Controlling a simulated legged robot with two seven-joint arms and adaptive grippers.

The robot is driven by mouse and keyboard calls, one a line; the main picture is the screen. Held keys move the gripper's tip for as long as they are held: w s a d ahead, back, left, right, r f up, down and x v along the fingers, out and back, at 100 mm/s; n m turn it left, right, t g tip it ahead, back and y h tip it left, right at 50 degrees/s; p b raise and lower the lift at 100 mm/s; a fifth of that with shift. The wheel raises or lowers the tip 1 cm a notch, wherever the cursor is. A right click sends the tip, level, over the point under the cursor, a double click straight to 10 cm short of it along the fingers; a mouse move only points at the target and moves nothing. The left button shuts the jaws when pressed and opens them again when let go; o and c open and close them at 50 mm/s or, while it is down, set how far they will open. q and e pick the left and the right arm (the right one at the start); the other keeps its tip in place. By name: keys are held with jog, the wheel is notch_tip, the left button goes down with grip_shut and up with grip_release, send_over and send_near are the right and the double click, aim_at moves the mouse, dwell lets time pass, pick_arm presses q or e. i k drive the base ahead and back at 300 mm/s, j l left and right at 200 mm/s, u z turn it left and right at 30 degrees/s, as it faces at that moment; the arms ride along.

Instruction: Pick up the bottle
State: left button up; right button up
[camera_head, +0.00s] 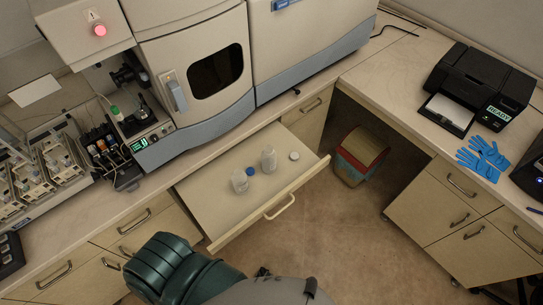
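Two small clear bottles stand in the open drawer at the centre of the head view: one at the left (239,181) and one farther back and to the right (269,159). A blue cap (250,171) is beside the left bottle, and a white cap (294,156) lies right of the other bottle. Both bottles appear upright and nothing of mine touches them. Neither of my grippers is in view; only a dark green and grey part of my body shows at the bottom.
The pulled-out drawer (222,214) has a handle (280,207) at its front. A large spectrometer (200,50) stands on the counter behind it. A bin (361,152) stands on the floor to the right. A printer (478,85) and blue gloves (483,158) are on the right counter.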

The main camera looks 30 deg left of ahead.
aim_at(268, 156)
jog(key=j+u, duration=0.1)
jog(key=u, duration=0.3)
jog(key=j+u, duration=0.1)
jog(key=u, duration=0.75)
jog(key=i+j, duration=0.05)
